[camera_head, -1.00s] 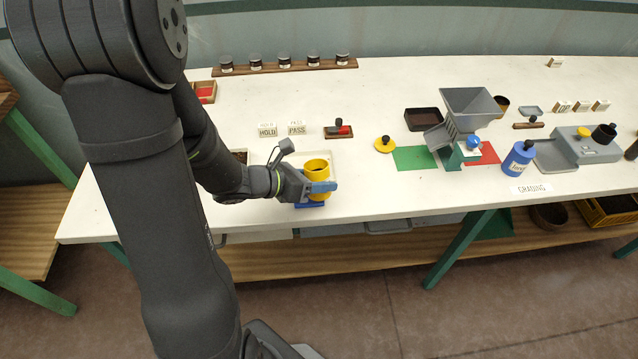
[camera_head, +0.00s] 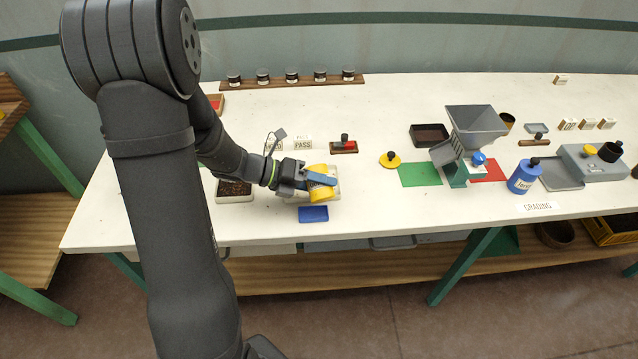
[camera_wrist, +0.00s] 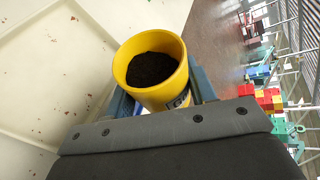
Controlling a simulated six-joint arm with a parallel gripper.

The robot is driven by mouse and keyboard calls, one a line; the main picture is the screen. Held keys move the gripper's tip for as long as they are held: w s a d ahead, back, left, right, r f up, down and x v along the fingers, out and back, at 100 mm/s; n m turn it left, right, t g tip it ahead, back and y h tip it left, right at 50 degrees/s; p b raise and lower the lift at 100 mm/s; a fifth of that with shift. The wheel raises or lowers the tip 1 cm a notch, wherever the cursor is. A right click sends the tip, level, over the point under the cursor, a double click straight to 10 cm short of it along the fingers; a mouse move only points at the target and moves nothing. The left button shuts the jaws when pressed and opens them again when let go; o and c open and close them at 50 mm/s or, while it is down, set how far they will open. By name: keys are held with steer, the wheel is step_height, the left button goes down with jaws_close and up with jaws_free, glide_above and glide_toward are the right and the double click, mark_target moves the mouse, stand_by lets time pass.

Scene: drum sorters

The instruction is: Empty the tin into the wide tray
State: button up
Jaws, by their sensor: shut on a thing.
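The yellow tin (camera_head: 322,192) is in my gripper (camera_head: 318,180), held between its blue fingers and tilted in the head view. In the wrist view the tin (camera_wrist: 150,65) has its open mouth towards the camera, with dark grainy stuff inside. A pale tray (camera_head: 336,190) lies under and behind the tin, partly hidden by it and my gripper. In the wrist view a wide cream tray (camera_wrist: 50,60) with scattered reddish specks lies beside the tin. No stream of grains shows.
A blue pad (camera_head: 313,214) lies empty in front of the tin. A tray of dark brown grains (camera_head: 234,190) stands to the left. HOLD and PASS signs (camera_head: 303,145) stand behind. A grey hopper (camera_head: 474,122) stands further right, beyond a yellow knobbed piece (camera_head: 390,160).

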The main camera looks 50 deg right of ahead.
steer(key=shift+w+d+f+n+g, duration=0.15)
steer(key=shift+f+n+g, duration=0.35)
steer(key=shift+n, duration=0.3)
steer(key=shift+w+d+r+n+g, duration=0.3)
steer(key=shift+w+r+n+g, duration=0.1)
steer(key=shift+w, duration=0.1)
steer(key=shift+w+d+r+n+g+y, duration=0.15)
steer(key=shift+r+n+g+y, duration=0.3)
steer(key=shift+n, duration=0.25)
steer(key=shift+w+f+n+g, duration=0.1)
steer(key=shift+f+n+g, duration=0.15)
steer(key=shift+f+n, duration=0.2)
steer(key=shift+w+d+f+n+g, duration=0.1)
steer(key=shift+w+n+g, duration=0.05)
steer(key=shift+n+g, duration=0.15)
steer(key=shift+w+d+r+n+g+h, duration=0.15)
steer(key=shift+w+r+n+g+h, duration=0.15)
steer(key=shift+n, duration=0.3)
steer(key=shift+w+d+r+n+g+h, duration=0.1)
steer(key=shift+r+n+g, duration=0.05)
steer(key=shift+n+g, duration=0.35)
steer(key=shift+w+d+r+n+g+h, duration=0.2)
steer(key=shift+w+n+g, duration=0.1)
steer(key=shift+n, duration=0.55)
steer(key=shift+w+d+r+n+g+h, duration=0.15)
steer(key=shift+w+n+g, duration=0.1)
steer(key=shift+n, duration=0.55)
